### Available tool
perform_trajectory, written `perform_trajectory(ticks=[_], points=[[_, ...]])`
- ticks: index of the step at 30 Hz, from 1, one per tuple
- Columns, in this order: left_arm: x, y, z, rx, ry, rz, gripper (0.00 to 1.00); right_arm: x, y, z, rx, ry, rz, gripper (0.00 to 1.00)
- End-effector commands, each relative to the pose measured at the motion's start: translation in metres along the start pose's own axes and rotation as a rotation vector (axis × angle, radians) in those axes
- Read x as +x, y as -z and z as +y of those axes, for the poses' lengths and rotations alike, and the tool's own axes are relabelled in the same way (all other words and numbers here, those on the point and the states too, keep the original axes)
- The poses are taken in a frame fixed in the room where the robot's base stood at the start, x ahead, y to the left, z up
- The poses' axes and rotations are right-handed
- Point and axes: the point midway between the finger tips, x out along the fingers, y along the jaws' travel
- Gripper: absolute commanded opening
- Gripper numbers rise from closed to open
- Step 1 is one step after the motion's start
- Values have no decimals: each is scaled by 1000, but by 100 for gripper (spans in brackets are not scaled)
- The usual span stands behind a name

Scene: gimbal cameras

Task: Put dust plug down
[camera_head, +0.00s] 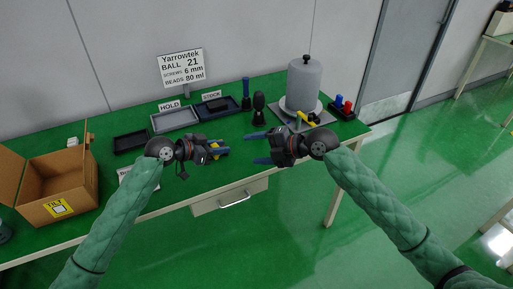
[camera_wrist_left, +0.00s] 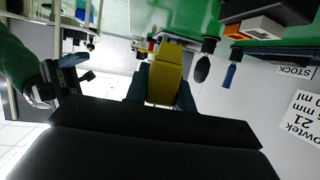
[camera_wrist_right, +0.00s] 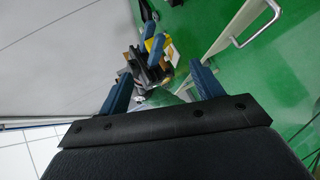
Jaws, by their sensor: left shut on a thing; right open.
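My left gripper (camera_head: 222,151) is shut on a yellow piece, taken to be the dust plug (camera_wrist_left: 163,82), and holds it over the front part of the green table (camera_head: 180,195). In the left wrist view the plug sits between the blue fingers. In the head view it is small and partly hidden by the gripper. The plug also shows in the right wrist view (camera_wrist_right: 155,45). My right gripper (camera_head: 257,148) is open and empty, facing the left one across a short gap.
An open cardboard box (camera_head: 60,185) stands at the left. Trays marked HOLD (camera_head: 175,119) and STOCK (camera_head: 217,108) lie at the back, beside another dark tray (camera_head: 131,141). A grey tank (camera_head: 304,82) stands at the right on a plate. A black-handled tool (camera_head: 259,106) stands between.

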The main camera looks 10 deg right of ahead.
Motion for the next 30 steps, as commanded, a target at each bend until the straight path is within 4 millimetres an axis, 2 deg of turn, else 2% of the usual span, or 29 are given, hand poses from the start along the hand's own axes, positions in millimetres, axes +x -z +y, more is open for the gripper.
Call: perform_trajectory(ticks=[11, 30], points=[[0, 0, 0, 0, 0, 0, 0, 6, 4, 7, -112, -34, 15, 66], [0, 0, 0, 0, 0, 0, 0, 84, 6, 10, -110, -35, 16, 66]])
